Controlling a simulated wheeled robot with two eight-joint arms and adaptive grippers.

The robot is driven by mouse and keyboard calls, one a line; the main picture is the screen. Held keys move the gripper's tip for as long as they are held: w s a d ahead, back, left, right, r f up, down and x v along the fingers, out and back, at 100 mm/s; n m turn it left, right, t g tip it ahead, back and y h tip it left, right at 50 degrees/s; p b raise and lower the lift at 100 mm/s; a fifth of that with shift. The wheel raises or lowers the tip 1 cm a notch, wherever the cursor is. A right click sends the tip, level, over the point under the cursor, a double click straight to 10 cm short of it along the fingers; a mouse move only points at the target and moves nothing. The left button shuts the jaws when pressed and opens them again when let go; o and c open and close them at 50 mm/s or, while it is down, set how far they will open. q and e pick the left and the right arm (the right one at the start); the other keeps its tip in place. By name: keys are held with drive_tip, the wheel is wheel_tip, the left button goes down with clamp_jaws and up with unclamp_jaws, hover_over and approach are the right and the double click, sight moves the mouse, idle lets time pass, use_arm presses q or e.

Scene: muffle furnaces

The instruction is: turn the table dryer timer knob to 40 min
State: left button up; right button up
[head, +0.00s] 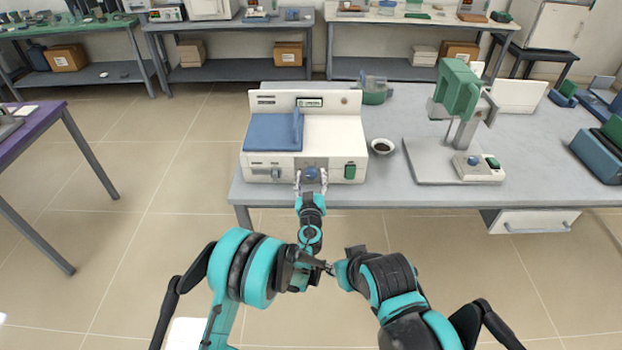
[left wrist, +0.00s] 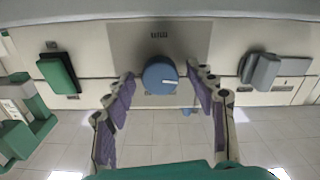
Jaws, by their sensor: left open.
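The table dryer (head: 335,135) is a white box with a blue lid on its left half, standing at the left end of the grey table. Its round blue timer knob (head: 310,174) is low on the front face. My left gripper (head: 311,184) is open, with one finger on each side of the knob. In the left wrist view (left wrist: 162,86) gaps show between fingers and knob. My right arm is folded at the lower centre; its gripper's state is unclear.
A green switch (head: 350,171) and a grey one (left wrist: 262,70) flank the knob. A dark-filled bowl (head: 382,146) stands right of the dryer, then a green-headed stand device (head: 458,120). Free tabletop lies near the front right. A purple table (head: 40,135) is at left.

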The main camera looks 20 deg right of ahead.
use_arm(q)
drive_tip(key=c, duration=1.2)
drive_tip(key=shift+o, duration=0.2)
drive_tip(key=m, duration=0.5)
drive_tip(key=shift+m, duration=0.4)
drive_tip(key=m, duration=1)
drive_tip(key=shift+m, duration=0.4)
drive_tip(key=m, duration=0.5)
drive_tip(key=shift+s, duration=0.1)
